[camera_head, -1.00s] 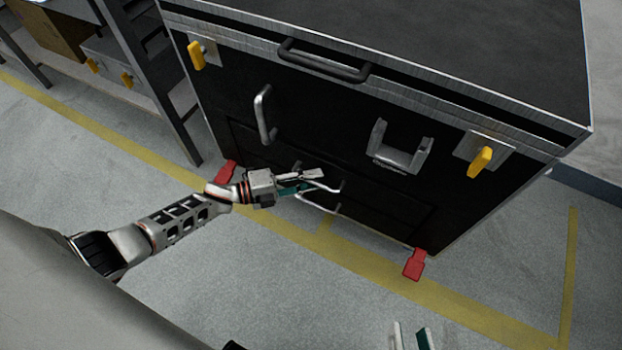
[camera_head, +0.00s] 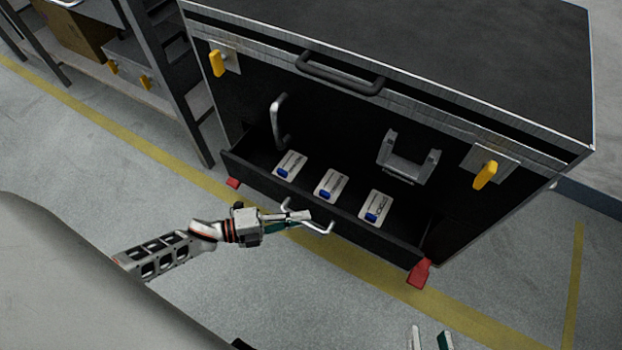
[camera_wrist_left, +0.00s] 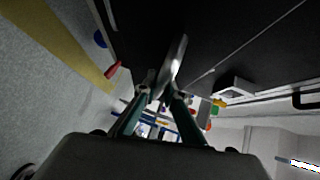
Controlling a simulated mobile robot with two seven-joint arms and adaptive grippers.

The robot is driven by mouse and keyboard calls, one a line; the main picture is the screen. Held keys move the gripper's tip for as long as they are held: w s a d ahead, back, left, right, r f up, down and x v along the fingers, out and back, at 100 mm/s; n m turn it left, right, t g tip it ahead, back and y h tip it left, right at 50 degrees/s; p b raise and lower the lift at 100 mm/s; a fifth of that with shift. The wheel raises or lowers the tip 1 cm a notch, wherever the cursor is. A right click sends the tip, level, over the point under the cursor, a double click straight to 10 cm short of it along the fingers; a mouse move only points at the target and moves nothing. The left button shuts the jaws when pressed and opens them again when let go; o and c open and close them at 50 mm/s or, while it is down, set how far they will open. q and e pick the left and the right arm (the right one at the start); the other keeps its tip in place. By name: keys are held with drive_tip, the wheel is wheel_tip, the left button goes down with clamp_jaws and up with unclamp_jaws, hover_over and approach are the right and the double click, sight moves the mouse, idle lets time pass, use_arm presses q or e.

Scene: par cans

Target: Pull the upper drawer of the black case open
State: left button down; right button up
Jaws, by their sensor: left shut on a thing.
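The black case (camera_head: 480,50) stands on the floor with its drawer (camera_head: 385,245) pulled out at the front. Inside the drawer lie three white-and-blue items (camera_head: 331,185) in a row. My left gripper (camera_head: 294,219) is shut on the bent metal drawer handle (camera_head: 322,230) at the drawer front. In the left wrist view the handle (camera_wrist_left: 178,57) runs between the fingertips (camera_wrist_left: 158,92). My right gripper (camera_head: 429,341) shows only its two fingertips at the bottom edge, spread apart with nothing visible between them; the rest is cut off.
Yellow latches (camera_head: 486,174) and red tabs (camera_head: 419,273) are on the case. A ladder-like frame (camera_head: 170,85) and a shelf stand at the left. The grey floor (camera_head: 530,255) with yellow lines is clear in front of the case.

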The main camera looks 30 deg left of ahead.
use_arm(q)
drive_tip(key=s, duration=1.5)
drive_tip(key=shift+a, duration=0.3)
drive_tip(key=c, duration=2.1)
unclamp_jaws()
drive_tip(key=v, duration=1.2)
drive_tip(key=shift+w+r, duration=0.1)
